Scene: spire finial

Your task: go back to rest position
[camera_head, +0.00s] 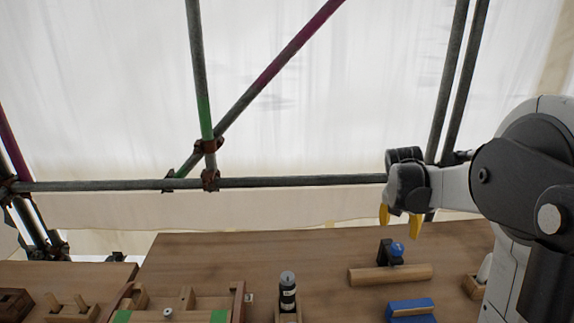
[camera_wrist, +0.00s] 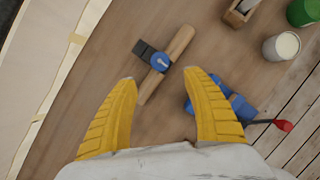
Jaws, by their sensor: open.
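My gripper (camera_head: 400,216) has yellow fingers and hangs above the right part of the wooden table (camera_head: 230,252). In the wrist view my gripper (camera_wrist: 163,105) has its two fingers spread apart with nothing between them. Below it on the table lies a wooden rod (camera_head: 392,274) with a black and blue clamp (camera_head: 391,253) by it. The rod (camera_wrist: 166,64) and clamp (camera_wrist: 152,57) also show in the wrist view, just beyond the fingertips. The gripper is apart from both.
A blue block-like tool (camera_head: 410,309) lies in front of the rod. A dark bottle (camera_head: 288,291) stands near the middle, left of it a wooden fixture (camera_head: 180,306) with green patches. Scaffold tubes (camera_head: 285,182) run behind the table. A white-topped can (camera_wrist: 282,46) and green can (camera_wrist: 303,12) stand at the side.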

